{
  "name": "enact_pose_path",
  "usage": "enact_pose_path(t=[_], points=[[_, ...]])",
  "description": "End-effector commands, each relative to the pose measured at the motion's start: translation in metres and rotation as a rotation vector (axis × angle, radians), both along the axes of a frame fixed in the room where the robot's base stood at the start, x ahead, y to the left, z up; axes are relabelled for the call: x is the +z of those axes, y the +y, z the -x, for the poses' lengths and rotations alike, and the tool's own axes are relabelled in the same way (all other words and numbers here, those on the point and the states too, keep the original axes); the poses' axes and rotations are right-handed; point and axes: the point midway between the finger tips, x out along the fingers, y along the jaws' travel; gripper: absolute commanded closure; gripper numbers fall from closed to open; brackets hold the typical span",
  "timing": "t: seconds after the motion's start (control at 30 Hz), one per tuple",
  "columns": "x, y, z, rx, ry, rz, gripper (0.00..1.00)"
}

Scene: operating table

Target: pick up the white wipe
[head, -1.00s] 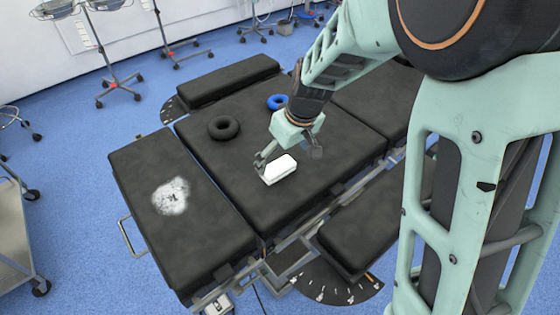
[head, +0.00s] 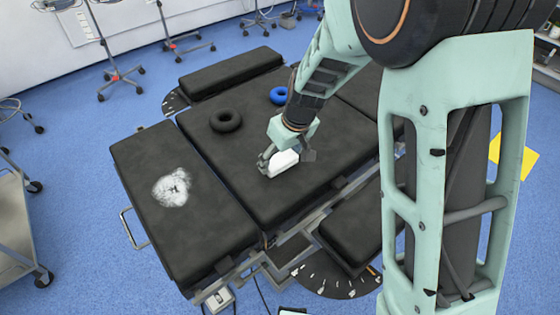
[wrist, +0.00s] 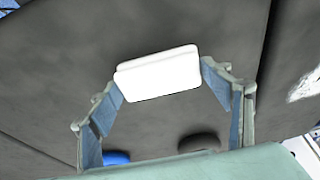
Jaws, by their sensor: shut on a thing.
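The white wipe (head: 284,160) is a small white block at the middle section of the black operating table (head: 245,205). My gripper (head: 287,157) is shut on it, with one finger on each side. In the wrist view the wipe (wrist: 160,75) sits between the two fingertips (wrist: 163,82), tilted a little, with the dark table pad behind it. I cannot tell whether it still touches the pad.
A black ring (head: 226,121) and a blue ring (head: 278,95) lie farther back on the table. A white powdery patch (head: 172,187) marks the left pad. A metal cart (head: 18,225) stands at the left, wheeled stands (head: 118,78) behind.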

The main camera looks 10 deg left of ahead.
Motion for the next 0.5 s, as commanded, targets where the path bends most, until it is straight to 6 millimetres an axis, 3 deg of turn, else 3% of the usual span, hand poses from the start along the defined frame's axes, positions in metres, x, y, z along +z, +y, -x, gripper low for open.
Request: enact_pose_path(t=[0.33,0.5], points=[[0.003,0.0,0.0,0.0,-0.001,-0.001,0.45],[0.019,0.001,-0.001,0.001,-0.004,-0.002,0.45]])
